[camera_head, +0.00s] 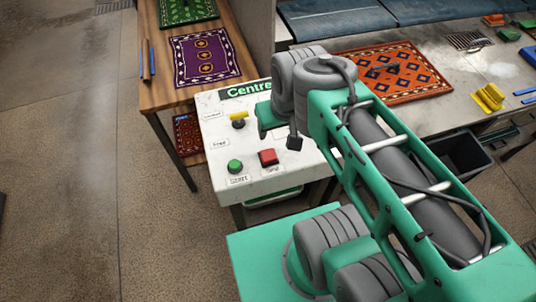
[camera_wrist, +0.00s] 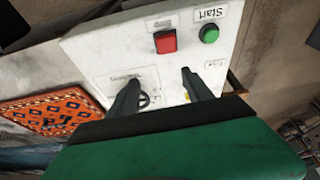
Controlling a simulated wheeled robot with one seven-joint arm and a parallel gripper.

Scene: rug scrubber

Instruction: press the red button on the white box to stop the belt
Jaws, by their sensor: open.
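The white box (camera_head: 215,130) stands in the middle of the head view with a green "Centre" sign on its back edge. Its red button (camera_head: 268,157) is square and sits on the top panel near the front; it also shows in the wrist view (camera_wrist: 165,42). The round green Start button (camera_head: 235,166) is left of it, and in the wrist view (camera_wrist: 209,33) it is right of the red one. My gripper (camera_wrist: 160,76) is open and empty, its two dark fingers over the panel, apart from the red button. In the head view my arm largely hides the gripper.
A yellow-handled switch (camera_head: 238,118) is on the panel behind the buttons. A wooden table (camera_head: 160,85) with a purple rug (camera_head: 204,54) is behind left. A grey bench (camera_head: 450,60) with an orange rug (camera_head: 393,76) is at right. The floor at left is clear.

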